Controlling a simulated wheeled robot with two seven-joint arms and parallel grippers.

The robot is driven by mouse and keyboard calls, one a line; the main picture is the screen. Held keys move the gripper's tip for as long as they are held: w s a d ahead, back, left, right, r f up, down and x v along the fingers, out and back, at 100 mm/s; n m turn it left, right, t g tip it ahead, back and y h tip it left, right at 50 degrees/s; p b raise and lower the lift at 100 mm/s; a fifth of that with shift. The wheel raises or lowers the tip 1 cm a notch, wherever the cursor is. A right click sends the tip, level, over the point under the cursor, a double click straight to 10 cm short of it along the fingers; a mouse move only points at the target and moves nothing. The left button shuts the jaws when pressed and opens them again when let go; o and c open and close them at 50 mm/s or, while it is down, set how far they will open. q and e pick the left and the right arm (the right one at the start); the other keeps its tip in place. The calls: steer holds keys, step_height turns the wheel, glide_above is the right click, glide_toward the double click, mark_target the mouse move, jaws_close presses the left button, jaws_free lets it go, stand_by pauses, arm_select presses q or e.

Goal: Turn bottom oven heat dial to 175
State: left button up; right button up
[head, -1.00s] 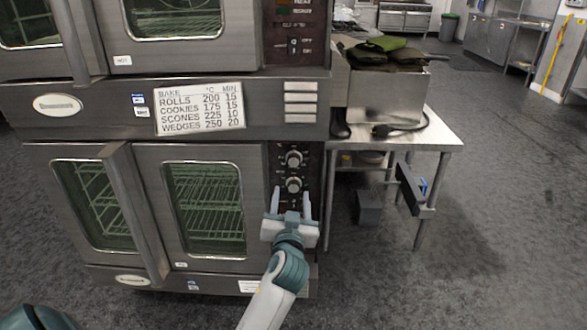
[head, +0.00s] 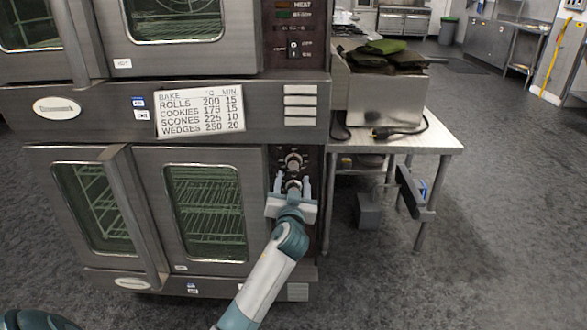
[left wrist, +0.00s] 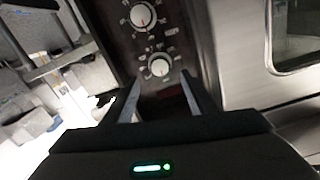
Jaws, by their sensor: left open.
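The bottom oven (head: 205,268) has a dark control panel at its right side, with an upper dial (head: 293,161) and a lower dial (head: 293,184). My left gripper (head: 292,188) is open and upright in front of the panel, its fingers on either side of the lower dial in the head view. In the left wrist view, the upper dial (left wrist: 143,17) and lower dial (left wrist: 160,67) lie beyond the open fingertips (left wrist: 160,92), with nothing between the fingers. The dial numbers are too small to read. My right gripper is not in view.
A sign (head: 199,110) on the upper oven lists baking temperatures, with cookies at 175. A steel table (head: 440,142) holding a metal bin (head: 385,98) stands close to the right of the oven. Open floor lies farther right.

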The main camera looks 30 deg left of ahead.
mark_target(294, 166)
arm_select(q)
steer(key=x, duration=0.8)
steer(key=c, duration=1.1)
